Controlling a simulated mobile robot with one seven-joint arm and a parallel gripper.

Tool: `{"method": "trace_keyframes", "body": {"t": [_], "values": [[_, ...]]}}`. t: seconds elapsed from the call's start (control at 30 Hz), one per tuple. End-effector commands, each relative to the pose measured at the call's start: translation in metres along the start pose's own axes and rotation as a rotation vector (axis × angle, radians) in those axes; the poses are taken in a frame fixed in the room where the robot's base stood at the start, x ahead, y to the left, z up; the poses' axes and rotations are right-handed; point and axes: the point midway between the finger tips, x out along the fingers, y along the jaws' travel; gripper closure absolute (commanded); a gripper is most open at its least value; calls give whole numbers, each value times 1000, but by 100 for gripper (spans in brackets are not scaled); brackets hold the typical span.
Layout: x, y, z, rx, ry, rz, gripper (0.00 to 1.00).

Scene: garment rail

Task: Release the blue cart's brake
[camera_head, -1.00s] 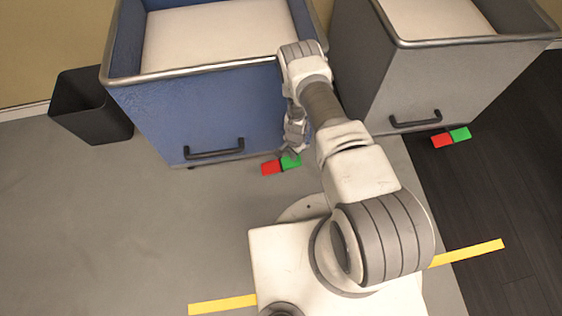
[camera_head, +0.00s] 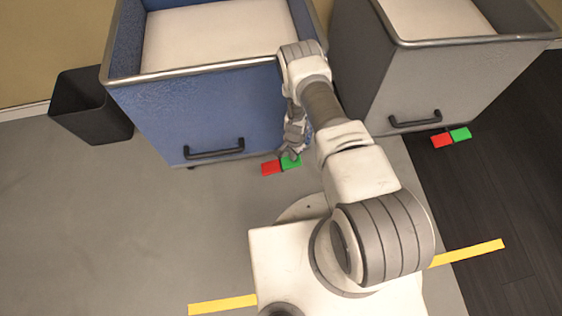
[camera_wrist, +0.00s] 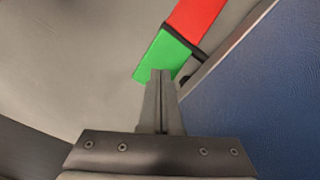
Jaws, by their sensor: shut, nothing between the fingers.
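The blue cart (camera_head: 205,110) stands at the upper middle of the head view, with a black handle (camera_head: 214,150) on its front. A red pedal (camera_head: 271,168) and a green pedal (camera_head: 291,163) sit side by side at its lower front edge. My gripper (camera_head: 289,155) is shut and empty, pointing down at the green pedal. In the wrist view my closed fingertips (camera_wrist: 161,73) overlap the green pedal (camera_wrist: 160,57); I cannot tell whether they touch it. The red pedal (camera_wrist: 195,22) is beyond it, and the blue cart's side (camera_wrist: 255,95) is to the right.
A grey cart (camera_head: 425,85) with its own red pedal (camera_head: 442,140) and green pedal (camera_head: 460,134) stands to the right. A black bin (camera_head: 90,105) is left of the blue cart. Yellow tape (camera_head: 222,304) marks the floor. The grey floor at left is clear.

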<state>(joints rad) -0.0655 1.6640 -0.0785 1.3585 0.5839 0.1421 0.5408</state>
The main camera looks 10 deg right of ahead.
Motion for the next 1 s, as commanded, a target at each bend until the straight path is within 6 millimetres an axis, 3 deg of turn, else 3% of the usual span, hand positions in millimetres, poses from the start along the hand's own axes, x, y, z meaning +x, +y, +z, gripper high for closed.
{"method": "trace_keyframes", "body": {"t": [1.0], "values": [[16, 0, 0, 0, 0, 0, 100]]}}
